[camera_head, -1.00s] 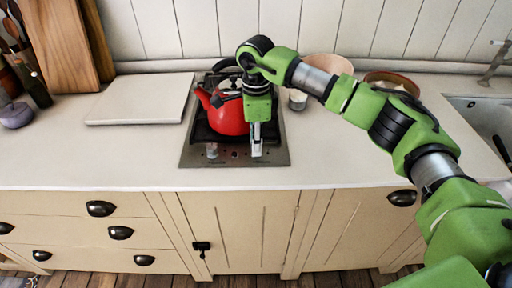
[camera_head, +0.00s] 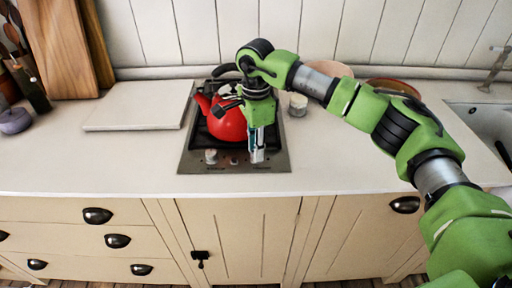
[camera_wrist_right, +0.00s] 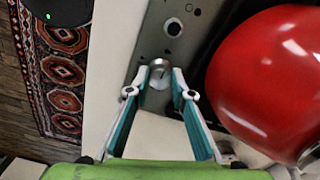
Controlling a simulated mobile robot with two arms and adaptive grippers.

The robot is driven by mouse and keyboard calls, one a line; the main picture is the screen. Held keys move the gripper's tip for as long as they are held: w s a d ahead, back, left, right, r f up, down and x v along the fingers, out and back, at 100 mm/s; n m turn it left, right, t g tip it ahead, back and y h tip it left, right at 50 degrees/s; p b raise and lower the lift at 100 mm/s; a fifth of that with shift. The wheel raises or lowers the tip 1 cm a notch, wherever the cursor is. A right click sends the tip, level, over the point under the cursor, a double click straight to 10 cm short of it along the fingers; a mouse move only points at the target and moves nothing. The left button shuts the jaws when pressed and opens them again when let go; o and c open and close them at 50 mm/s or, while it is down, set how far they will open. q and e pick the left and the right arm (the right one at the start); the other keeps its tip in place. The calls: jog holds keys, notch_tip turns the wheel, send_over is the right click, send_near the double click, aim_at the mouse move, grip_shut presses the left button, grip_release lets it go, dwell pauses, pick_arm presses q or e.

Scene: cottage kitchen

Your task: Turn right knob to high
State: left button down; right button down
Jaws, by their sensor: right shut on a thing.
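The right knob (camera_wrist_right: 159,72) is a small silvery knob on the front strip of the cooktop (camera_head: 188,160). In the wrist view it sits between the fingertips of my right gripper (camera_wrist_right: 160,76). The fingers, white with teal inner sides, are shut on it. In the head view my right gripper (camera_head: 257,157) points down at the cooktop's front right and hides this knob. The left knob (camera_head: 211,156) stands at the front left of the cooktop. The knob's pointer and setting marks are too small to read. My left gripper is not in view.
A red kettle (camera_head: 228,122) stands on the cooktop close behind my right gripper; it also fills the right of the wrist view (camera_wrist_right: 270,80). A pale board (camera_head: 137,103) lies left of the cooktop. A small jar (camera_head: 298,104) and bowls stand right. The front counter is clear.

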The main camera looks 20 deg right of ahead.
jog(key=c, duration=1.8)
grip_release()
notch_tip(320, 180, up, 12)
jog(key=shift+r, duration=0.1)
